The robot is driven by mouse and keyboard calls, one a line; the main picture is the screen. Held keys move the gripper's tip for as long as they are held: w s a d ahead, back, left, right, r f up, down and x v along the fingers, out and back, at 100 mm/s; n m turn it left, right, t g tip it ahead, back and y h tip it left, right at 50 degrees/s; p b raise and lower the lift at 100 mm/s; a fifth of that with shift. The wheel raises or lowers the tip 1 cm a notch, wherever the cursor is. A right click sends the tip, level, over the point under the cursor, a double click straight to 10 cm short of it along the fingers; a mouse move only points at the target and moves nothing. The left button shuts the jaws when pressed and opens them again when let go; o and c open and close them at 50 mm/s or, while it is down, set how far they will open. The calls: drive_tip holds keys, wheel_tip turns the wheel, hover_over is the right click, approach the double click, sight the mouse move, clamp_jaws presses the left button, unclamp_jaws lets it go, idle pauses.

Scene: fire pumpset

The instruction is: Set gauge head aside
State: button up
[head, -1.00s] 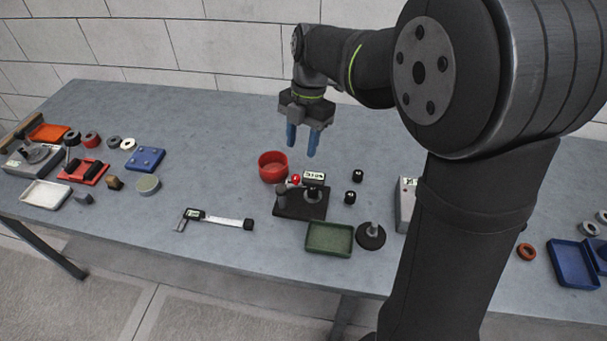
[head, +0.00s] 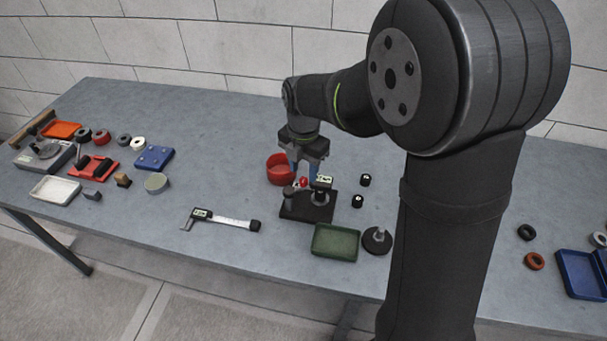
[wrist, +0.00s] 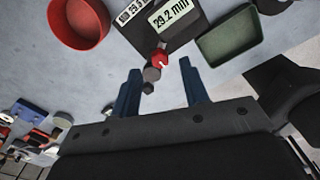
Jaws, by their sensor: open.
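The gauge head (head: 323,183), with a small pale display, sits on a black base plate (head: 296,213) near the middle of the bench. Its display also shows in the wrist view (wrist: 172,14), reading about 29.2. A red knob (wrist: 160,61) and a grey round post lie just beyond and between my fingers in the wrist view. My gripper (head: 304,172) has two blue fingers, apart and empty, just behind and above the gauge stand. It also shows in the wrist view (wrist: 163,84). The fingertips are partly hidden behind the gauge parts in the head view.
A red bowl (head: 280,170) stands close behind-left of the stand. A green tray (head: 336,240) and a black round stand (head: 377,240) are in front and right. Two small black pieces (head: 358,201) stand to the right. A caliper (head: 222,221) lies left, with free bench around it.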

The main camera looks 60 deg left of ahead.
drive_tip(key=shift+f, duration=1.45)
drive_tip(key=shift+c, duration=0.4)
clamp_jaws()
drive_tip(key=shift+s+d+r+m, duration=0.1)
drive_tip(key=shift+s+d+m, duration=0.5)
drive_tip(key=shift+m, duration=2.05)
drive_tip(key=shift+s+d+f+m, duration=0.1)
drive_tip(key=shift+s+d+m, duration=0.5)
drive_tip(key=shift+m, duration=2.1)
drive_tip(key=shift+s+d+r+m, duration=0.1)
drive_tip(key=shift+s+d+m, duration=0.5)
drive_tip(key=shift+m, duration=2.05)
drive_tip(key=shift+s+a, duration=0.25)
